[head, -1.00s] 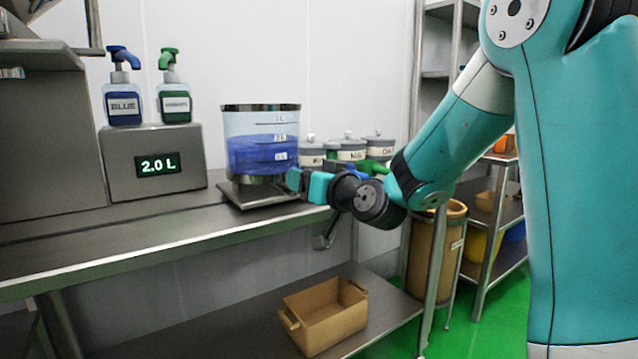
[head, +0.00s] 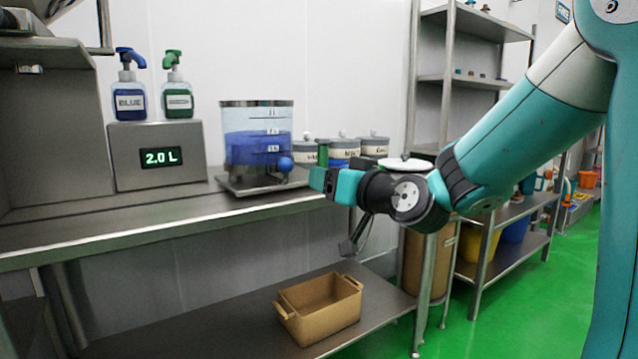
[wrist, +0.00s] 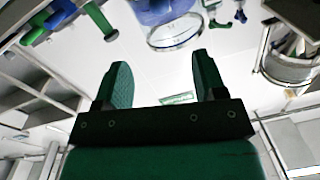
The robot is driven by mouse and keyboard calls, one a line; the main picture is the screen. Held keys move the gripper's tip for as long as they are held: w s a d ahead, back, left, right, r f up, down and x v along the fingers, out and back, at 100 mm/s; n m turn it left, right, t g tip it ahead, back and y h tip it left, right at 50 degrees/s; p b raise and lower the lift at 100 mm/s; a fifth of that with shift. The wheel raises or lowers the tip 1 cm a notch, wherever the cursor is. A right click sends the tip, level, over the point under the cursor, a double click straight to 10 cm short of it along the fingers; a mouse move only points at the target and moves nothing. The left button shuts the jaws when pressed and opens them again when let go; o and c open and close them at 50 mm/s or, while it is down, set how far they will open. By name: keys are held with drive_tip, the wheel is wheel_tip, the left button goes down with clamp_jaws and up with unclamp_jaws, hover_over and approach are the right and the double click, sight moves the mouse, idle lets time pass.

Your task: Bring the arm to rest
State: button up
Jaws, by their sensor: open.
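My gripper (head: 318,179) is in front of the right end of the steel counter in the head view, pointing left. In the wrist view its two green fingers (wrist: 158,82) stand apart with nothing between them. A clear measuring tank (head: 258,118) with blue liquid stands on a steel base on the counter, just left of my gripper and apart from it. A blue ball-shaped knob (head: 285,164) shows at its lower right. The tank also shows at the top of the wrist view (wrist: 165,10).
A display box (head: 156,176) reading 2.0 L carries a blue pump bottle (head: 129,101) and a green pump bottle (head: 177,101). Several lidded canisters (head: 345,148) stand behind my gripper. A tan bin (head: 318,308) sits on the lower shelf. Green floor (head: 500,305) lies open at right.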

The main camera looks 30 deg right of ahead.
drive_tip(key=s+a+f+n+g+y, duration=0.2)
drive_tip(key=s+a+f+g, duration=0.25)
drive_tip(key=a, duration=0.25)
drive_tip(key=s+a+f+n+g+y, duration=0.3)
drive_tip(key=s+a+g, duration=0.15)
drive_tip(key=a, duration=0.25)
drive_tip(key=s+a+f+n+g+h, duration=0.1)
drive_tip(key=s+f+n+g+h, duration=0.2)
drive_tip(key=s, duration=0.6)
drive_tip(key=s+a+f+g, duration=0.2)
drive_tip(key=s+f+g, duration=0.1)
drive_tip(key=s+g, duration=0.4)
wheel_tip(320, 180, up, 30)
drive_tip(key=s+t+p, duration=0.1)
drive_tip(key=p, duration=2.8)
drive_tip(key=shift+s+d, duration=0.15)
drive_tip(key=shift+d, duration=0.1)
drive_tip(key=shift+d, duration=0.1)
